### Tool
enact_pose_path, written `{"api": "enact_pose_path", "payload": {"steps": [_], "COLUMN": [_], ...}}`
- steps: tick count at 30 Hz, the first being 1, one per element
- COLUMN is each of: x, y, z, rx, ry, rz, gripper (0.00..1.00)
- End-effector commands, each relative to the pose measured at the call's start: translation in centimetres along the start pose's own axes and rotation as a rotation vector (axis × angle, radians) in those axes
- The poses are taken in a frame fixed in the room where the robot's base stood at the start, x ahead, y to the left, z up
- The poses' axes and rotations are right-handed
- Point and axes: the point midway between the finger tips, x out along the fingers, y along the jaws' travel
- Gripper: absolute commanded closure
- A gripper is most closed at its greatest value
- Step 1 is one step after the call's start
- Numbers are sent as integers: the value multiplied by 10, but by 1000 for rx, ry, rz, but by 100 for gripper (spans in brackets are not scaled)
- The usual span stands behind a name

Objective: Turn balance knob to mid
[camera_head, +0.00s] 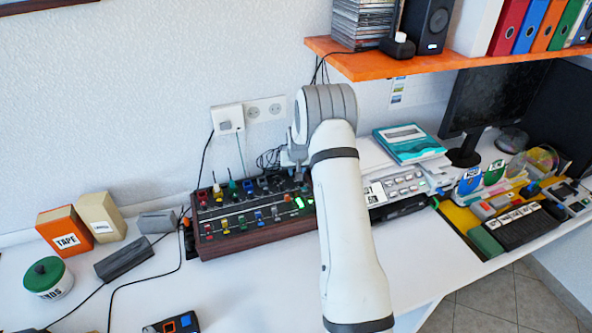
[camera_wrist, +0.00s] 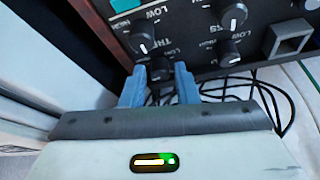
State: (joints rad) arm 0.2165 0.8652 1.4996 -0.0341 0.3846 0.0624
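A black panel (camera_wrist: 185,25) with several round knobs fills the upper wrist view. I read "LOW", "HIGH" and part of "TRE" on it. Knobs with white pointer lines show at the left (camera_wrist: 143,40), upper right (camera_wrist: 234,16) and right (camera_wrist: 229,52). No label reading "balance" is legible, so I cannot tell which knob it is. My gripper (camera_wrist: 160,76) has its two blue-grey fingers apart. A dark knob (camera_wrist: 160,67) shows between the fingertips; I cannot tell whether they touch it. In the head view my arm hides part of the equipment.
A mixer (camera_head: 250,215) with coloured knobs and wooden sides stands left of my arm. An orange shelf (camera_head: 400,64) overhangs the back right. Black cables (camera_wrist: 262,95) hang near the gripper. The desk's front is mostly clear.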

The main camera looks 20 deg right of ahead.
Motion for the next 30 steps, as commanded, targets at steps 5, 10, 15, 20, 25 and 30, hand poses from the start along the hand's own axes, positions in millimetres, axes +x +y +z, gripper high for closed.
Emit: {"api": "enact_pose_path", "payload": {"steps": [5, 10, 15, 20, 25, 30], "x": [0, 0, 0, 0, 1, 3], "y": [0, 0, 0, 0, 0, 1], "z": [0, 0, 0, 0, 0, 1], "rx": [0, 0, -1, -3, -29, -100], "ry": [0, 0, 0, 0, 0, 2], "rz": [0, 0, 0, -1, -13, -43], "gripper": [72, 85, 99, 100, 100, 100]}}
